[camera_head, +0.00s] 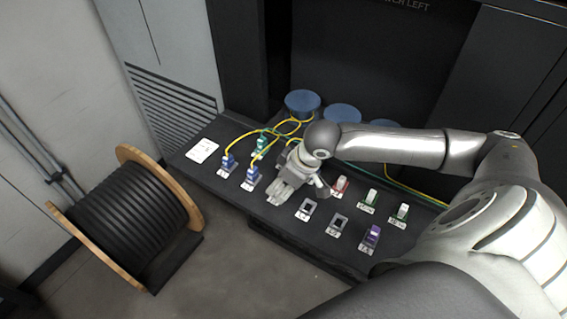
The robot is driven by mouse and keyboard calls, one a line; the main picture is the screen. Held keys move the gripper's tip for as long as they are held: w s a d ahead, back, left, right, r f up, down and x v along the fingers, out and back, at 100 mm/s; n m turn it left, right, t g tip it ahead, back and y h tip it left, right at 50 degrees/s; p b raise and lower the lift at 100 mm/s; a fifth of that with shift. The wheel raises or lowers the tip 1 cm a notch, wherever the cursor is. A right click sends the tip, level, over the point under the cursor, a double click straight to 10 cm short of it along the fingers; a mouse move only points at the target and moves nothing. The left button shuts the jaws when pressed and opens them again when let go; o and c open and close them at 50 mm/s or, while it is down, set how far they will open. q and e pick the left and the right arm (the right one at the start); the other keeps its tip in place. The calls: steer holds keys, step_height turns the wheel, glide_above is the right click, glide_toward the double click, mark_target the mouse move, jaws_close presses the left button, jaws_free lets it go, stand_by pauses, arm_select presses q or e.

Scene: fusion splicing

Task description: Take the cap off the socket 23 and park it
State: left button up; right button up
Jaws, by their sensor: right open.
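My right gripper (280,196) is open and low over the front part of the dark bench, between the blue plugs and the empty sockets. Its hand hides part of the socket rows. Sockets with small number labels stand in two rows. I cannot read which is 23. Pale caps sit in the back row on a red socket (340,184), a green socket (370,197) and another green socket (402,212). A purple piece (373,235) sits in the front right socket. Two front sockets, one at the middle (306,208) and one right of it (338,225), look empty. My left gripper is out of view.
Blue round tubs (303,102) stand behind. A white card (202,151) lies at the bench's left end. A cable drum (130,220) stands on the floor.

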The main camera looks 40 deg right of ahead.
steer(key=v, duration=1.1)
steer(key=shift+s+r, duration=0.25)
steer(key=shift+r, duration=0.1)
steer(key=s+a+f+n+t+y, duration=0.1)
steer(key=s+a+f, duration=0.3)
steer(key=a+f, duration=0.75)
steer(key=s+d+f+m+g+h, duration=0.2)
steer(key=s+f+m+h, duration=0.15)
steer(key=s+f, duration=0.45)
steer(key=s+f+g, duration=0.1)
steer(key=s+f, duration=0.2)
steer(key=f, duration=1.1)
steer(key=s+f, duration=0.2)
steer(key=f, duration=1.1)
steer(key=s+d+f+g, duration=0.1)
steer(key=s+d+f, duration=0.1)
steer(key=s+f, duration=1.1)
steer(key=shift+s+d+f+y+b, duration=0.15)
steer(key=shift+s+d+y+b, duration=0.2)
steer(key=shift+s, duration=0.65)
